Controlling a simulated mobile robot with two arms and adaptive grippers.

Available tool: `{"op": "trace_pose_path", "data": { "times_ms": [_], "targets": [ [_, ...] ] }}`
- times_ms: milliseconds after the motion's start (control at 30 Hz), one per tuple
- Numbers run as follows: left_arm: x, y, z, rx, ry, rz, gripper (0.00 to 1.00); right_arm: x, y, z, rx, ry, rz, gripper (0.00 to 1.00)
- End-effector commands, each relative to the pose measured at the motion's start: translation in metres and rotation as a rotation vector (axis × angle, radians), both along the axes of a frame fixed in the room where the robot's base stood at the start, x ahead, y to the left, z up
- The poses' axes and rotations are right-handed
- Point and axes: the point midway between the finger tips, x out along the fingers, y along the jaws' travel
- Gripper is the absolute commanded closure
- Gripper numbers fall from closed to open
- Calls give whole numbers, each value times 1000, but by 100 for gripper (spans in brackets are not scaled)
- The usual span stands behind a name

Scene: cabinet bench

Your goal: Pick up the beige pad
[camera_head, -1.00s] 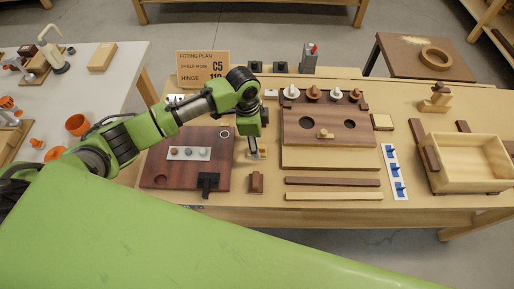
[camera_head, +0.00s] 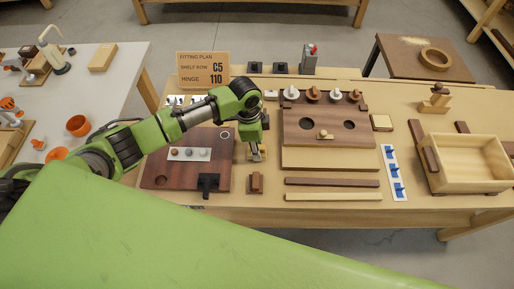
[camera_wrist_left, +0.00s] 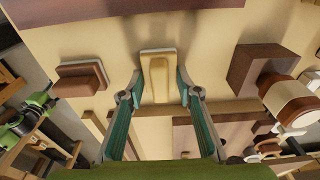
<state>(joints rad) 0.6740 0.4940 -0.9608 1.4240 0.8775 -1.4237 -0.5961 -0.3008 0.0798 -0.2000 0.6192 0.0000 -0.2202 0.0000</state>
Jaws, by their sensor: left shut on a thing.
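The beige pad (camera_wrist_left: 158,75) is a small oblong block with a paler base, between the fingertips in the left wrist view. In the head view it is a small pale patch (camera_head: 256,157), mostly hidden under my left gripper (camera_head: 257,148). My left gripper also shows in the left wrist view (camera_wrist_left: 159,92), pointing down with a finger on each side of the pad and shut on it. The pad is at or very near the bench top; I cannot tell if there is a gap below it. My right gripper is not in view.
A dark red-brown board (camera_head: 165,158) lies left of the gripper. A brown board with round holes (camera_head: 305,140) lies to the right. A small brown block (camera_head: 256,183) lies in front. A wooden tray (camera_head: 470,158) stands at the far right. A sign (camera_head: 203,70) stands behind.

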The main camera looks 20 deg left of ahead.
Motion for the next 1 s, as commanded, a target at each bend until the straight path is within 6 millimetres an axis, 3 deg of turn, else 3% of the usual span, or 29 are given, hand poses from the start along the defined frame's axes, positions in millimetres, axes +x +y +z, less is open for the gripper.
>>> {"op": "trace_pose_path", "data": {
  "times_ms": [267,600,800,1000],
  "targets": [
    [2,0,31,-3,-5,-2,93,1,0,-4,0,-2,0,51],
    [-58,-13,92,-1,-3,-6,93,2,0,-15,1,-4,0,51],
    [-99,-22,111,-1,-3,-4,93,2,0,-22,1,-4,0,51],
    [-127,-28,124,-1,-1,-2,93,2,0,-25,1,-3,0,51]
  ]
}}
